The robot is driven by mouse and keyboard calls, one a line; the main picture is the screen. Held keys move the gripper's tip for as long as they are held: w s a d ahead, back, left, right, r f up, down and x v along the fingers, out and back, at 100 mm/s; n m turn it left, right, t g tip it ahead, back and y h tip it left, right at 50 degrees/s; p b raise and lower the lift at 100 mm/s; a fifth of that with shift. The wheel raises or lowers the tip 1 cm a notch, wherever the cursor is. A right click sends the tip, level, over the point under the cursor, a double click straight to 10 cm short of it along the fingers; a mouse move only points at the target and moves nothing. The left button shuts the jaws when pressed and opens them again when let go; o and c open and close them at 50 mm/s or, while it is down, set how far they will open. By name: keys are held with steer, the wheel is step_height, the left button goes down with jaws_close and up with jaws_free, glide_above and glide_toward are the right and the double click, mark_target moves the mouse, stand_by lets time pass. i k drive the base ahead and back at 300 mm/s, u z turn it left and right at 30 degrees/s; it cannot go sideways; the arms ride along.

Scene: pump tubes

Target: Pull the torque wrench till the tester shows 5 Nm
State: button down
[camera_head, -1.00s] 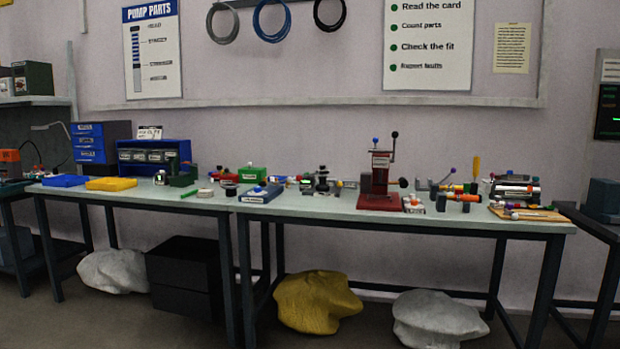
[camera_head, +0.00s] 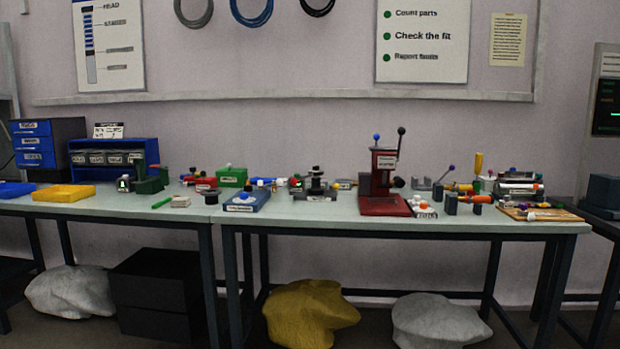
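Several small tools and fixtures stand on the long pale workbench (camera_head: 300,219), too small for me to tell surely which is the torque wrench or the tester. A red press-like stand (camera_head: 384,180) with an upright black-knobbed lever is at the middle right. To its right are orange-handled tools (camera_head: 474,198) on dark blocks. A blue flat fixture (camera_head: 246,201) with a white label sits near the front edge, left of a black round fixture (camera_head: 316,181). I can read no Nm value. My gripper is not in view.
Yellow (camera_head: 76,193) and blue trays lie at the left, near a blue bin rack (camera_head: 112,152). A wooden board (camera_head: 535,213) is at the right end. Under the benches are a black drawer box (camera_head: 155,294), a yellow sack (camera_head: 309,313) and pale sacks (camera_head: 440,319).

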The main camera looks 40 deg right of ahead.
mark_target(293, 181)
steer(key=i, duration=1.25)
steer(key=u, duration=0.35)
